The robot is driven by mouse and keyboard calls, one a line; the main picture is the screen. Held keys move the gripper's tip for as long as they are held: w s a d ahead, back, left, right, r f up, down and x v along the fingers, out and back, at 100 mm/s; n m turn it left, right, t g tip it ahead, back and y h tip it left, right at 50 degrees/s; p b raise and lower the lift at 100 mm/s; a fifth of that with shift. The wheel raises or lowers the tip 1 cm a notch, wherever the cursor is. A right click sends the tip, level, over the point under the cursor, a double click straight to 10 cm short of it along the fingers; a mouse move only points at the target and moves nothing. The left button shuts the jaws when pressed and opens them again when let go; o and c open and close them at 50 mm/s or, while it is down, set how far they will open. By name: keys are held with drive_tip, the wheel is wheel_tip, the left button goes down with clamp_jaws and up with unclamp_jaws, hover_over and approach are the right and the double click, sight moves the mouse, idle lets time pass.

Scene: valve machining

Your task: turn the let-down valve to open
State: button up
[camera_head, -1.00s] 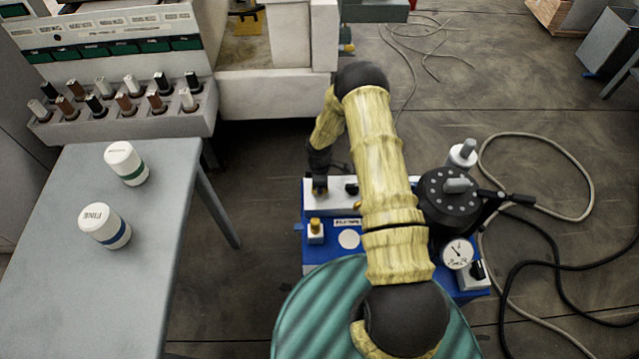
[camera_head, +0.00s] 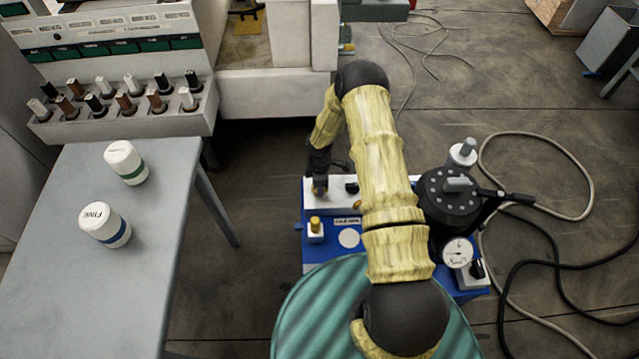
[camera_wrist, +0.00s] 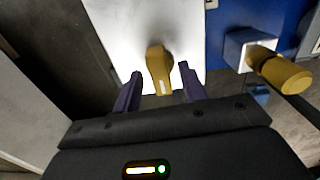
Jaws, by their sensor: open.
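A yellow lever handle (camera_wrist: 158,68) stands on a white block (camera_wrist: 118,28) in the wrist view. My gripper (camera_wrist: 162,82) is open, with one purple finger on each side of the lever's near end and visible gaps beside it. In the head view my gripper (camera_head: 319,186) is over the left end of the white block (camera_head: 335,207) on a blue base (camera_head: 318,257). A second yellow knob (camera_wrist: 283,73) sits on a separate small block to the right; it also shows in the head view (camera_head: 315,223). No readable label tells which is the let-down valve.
A round pressure gauge (camera_head: 458,252) and a black drum-shaped part (camera_head: 450,205) stand on the base's right side. A grey table (camera_head: 85,270) with two white jars is at left. Cables lie on the floor at right. My arm hides the base's middle.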

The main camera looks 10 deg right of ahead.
wheel_tip(320, 180, up, 17)
drive_tip(key=p, duration=0.3)
drive_tip(key=shift+r, duration=0.15)
idle(0.5)
drive_tip(key=s+r+m+t, duration=0.3)
drive_tip(key=s+r+m, duration=1.3)
drive_tip(key=s+r, duration=0.65)
wheel_tip(320, 180, up, 21)
drive_tip(key=w+p, duration=0.1)
drive_tip(key=p, duration=2)
drive_tip(key=shift+w, duration=0.15)
